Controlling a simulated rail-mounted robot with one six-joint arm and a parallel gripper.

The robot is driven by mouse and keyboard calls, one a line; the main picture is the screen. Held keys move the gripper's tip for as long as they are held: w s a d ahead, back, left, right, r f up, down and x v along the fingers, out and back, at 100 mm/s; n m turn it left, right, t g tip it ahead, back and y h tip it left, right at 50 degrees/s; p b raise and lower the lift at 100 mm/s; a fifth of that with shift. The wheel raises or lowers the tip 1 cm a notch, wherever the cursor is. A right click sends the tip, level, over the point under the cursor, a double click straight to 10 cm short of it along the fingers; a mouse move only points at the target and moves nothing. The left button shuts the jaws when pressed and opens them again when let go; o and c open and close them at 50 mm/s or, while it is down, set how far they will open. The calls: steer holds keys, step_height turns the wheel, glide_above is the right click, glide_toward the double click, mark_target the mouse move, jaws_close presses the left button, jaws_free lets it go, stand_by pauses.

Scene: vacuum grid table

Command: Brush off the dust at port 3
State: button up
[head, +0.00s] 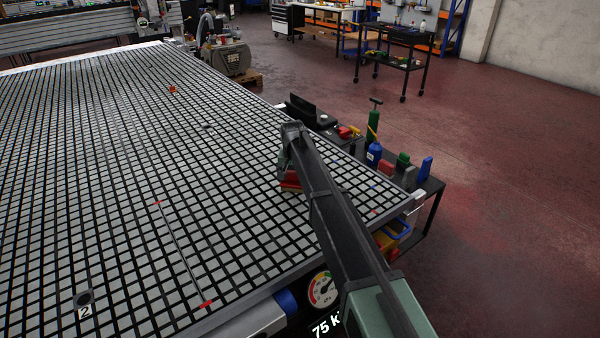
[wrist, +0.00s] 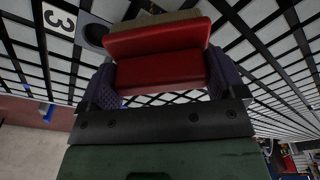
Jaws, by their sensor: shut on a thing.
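My gripper (wrist: 163,78) is shut on a red brush (wrist: 158,40), with one dark finger pad on each side of its handle block. The brush's tan bristle edge (wrist: 165,18) points away from me, towards the grid table (head: 120,160). Port 3, a dark round port (wrist: 94,35), is just left of the brush in the wrist view, beside its white label "3" (wrist: 60,19). In the head view the red brush (head: 291,181) shows low over the table's right part, below my gripper (head: 285,165); my arm hides port 3 there. I cannot make out the dust, or whether the bristles touch the table.
Port 2 (head: 84,297) is at the table's front left. A side cart (head: 432,184) with bottles and tools stands by the right edge. A pressure gauge (head: 322,289) sits at the front edge. Small red marks lie on the grid; most of the tabletop is clear.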

mark_target(285, 183)
steer(key=shift+s+a, duration=0.6)
steer(key=shift+a, duration=0.25)
steer(key=shift+s+a, duration=0.55)
steer(key=shift+a, duration=0.25)
step_height(285, 183, up, 6)
steer(key=p, duration=0.6)
step_height(285, 183, up, 3)
steer(key=p, duration=0.3)
